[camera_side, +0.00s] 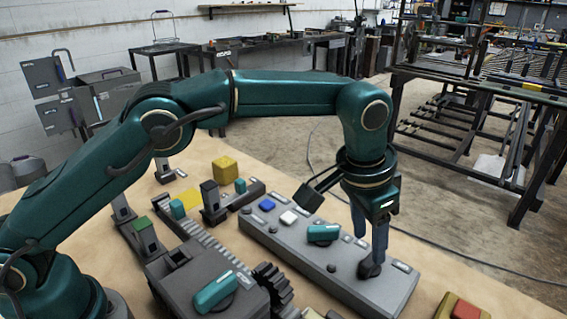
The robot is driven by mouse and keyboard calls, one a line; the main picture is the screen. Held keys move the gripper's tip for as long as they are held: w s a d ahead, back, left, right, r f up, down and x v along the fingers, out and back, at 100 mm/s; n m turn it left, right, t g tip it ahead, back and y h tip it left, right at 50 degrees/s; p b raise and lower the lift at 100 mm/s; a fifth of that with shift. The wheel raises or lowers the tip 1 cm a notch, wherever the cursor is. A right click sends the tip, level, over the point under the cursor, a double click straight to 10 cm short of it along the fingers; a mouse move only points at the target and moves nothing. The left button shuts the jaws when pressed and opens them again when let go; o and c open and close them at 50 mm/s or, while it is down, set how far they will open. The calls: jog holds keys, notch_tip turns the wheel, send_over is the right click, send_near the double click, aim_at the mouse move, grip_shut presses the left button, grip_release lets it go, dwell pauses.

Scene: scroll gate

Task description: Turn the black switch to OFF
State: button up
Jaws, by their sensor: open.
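The black switch (369,270) is a dark rotary knob near the right end of a long grey panel (399,289). My gripper (369,246) points straight down over it with its two blue-grey fingers apart. The nearer finger comes down right at the knob and hides part of it. I cannot tell whether the finger touches the knob. The small labels by the knob are too small to read, so its setting is unclear.
The same panel carries a teal knob (323,234), a white button (289,217) and a blue button (267,205). A grey box with a teal handle (215,291) and a toothed rack stand left. A yellow cube (225,169) lies behind; a red button (466,310) is front right.

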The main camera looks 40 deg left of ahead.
jog(key=n, duration=0.1)
jog(key=n+t, duration=0.1)
jog(key=n, duration=0.1)
jog(key=s+d+n+y, duration=0.1)
jog(key=n, duration=0.1)
jog(key=shift+r+t, duration=0.25)
jog(key=shift+t, duration=0.15)
jog(key=shift+n, duration=0.3)
jog(key=shift+x, duration=2.55)
grip_shut()
